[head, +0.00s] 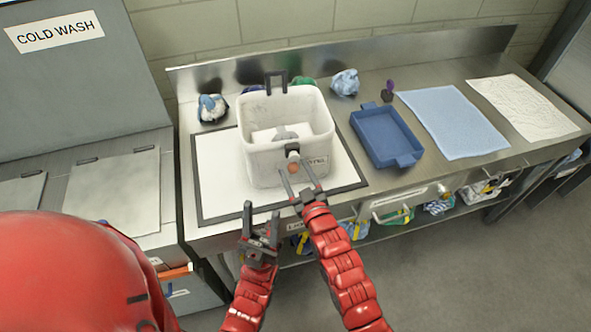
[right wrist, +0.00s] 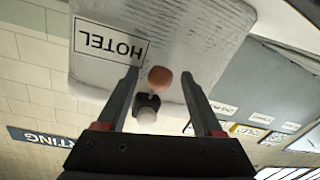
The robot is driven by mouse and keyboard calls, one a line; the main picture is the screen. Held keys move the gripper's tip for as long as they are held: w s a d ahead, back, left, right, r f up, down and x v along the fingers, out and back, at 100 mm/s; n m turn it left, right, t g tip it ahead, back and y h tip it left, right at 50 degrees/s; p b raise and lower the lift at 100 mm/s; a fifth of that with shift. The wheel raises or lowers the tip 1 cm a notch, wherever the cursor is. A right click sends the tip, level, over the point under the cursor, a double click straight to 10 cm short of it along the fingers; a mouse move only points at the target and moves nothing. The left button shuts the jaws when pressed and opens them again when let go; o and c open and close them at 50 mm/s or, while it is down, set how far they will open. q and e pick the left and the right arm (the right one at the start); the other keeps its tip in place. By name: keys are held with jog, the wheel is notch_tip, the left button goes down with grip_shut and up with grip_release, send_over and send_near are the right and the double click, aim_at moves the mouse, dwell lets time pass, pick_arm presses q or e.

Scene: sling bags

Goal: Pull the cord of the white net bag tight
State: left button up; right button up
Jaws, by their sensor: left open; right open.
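The white net bag (head: 257,158) stands upright and open-topped on the counter, boxy in shape, with a HOTEL label (right wrist: 111,40) on its front. A dark and white cord lock (head: 292,151) and a reddish-brown bead (head: 294,169) are at its front; the lock (right wrist: 147,107) and bead (right wrist: 160,78) also show in the right wrist view. My right gripper (head: 294,164) is open at the bag's front, its fingers on either side of the bead, with gaps visible. My left gripper (head: 261,210) is open and empty, lower left, in front of the counter edge. The cord itself is mostly hidden.
The bag stands on a white mat with a dark border (head: 212,170). A blue tray (head: 383,135), a blue cloth (head: 446,122) and a white cloth (head: 522,106) lie to the right. Crumpled bundles (head: 212,108) (head: 345,82) sit behind. A lower shelf holds more items.

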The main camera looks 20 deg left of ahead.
grip_shut()
dwell(0.3)
dwell(1.1)
